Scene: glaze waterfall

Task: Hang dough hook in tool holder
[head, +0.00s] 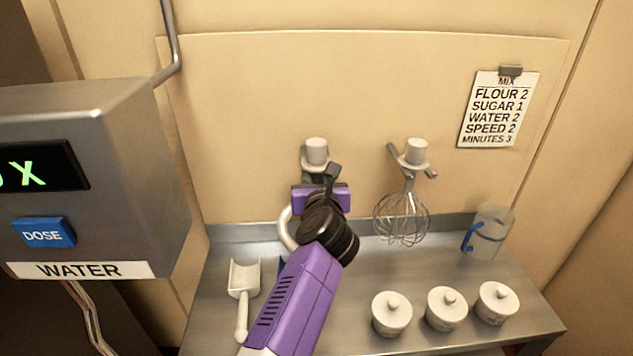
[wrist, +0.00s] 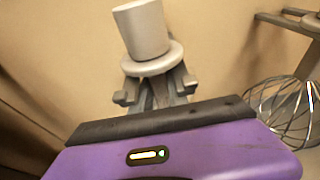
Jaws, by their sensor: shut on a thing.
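The dough hook has a pale round hub and collar (head: 316,152) in front of the back wall, and its pale curved end (head: 287,228) shows left of my wrist. My gripper (head: 322,180) is shut on the dough hook just below the collar. In the wrist view the hub (wrist: 142,30) stands nearly upright, slightly tilted, above my gripper (wrist: 155,92). The tool holder is on the wall; a whisk (head: 403,215) hangs in its right fork (head: 428,174). The left fork is mostly hidden behind the hook and gripper, so I cannot tell whether the collar rests on it.
A steel shelf (head: 260,335) holds a white scoop (head: 242,285), several lidded pots (head: 391,313) and a clear jug (head: 488,232) with a blue handle. A steel water dispenser (head: 120,120) juts out at the left. A recipe card (head: 497,110) is on the wall.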

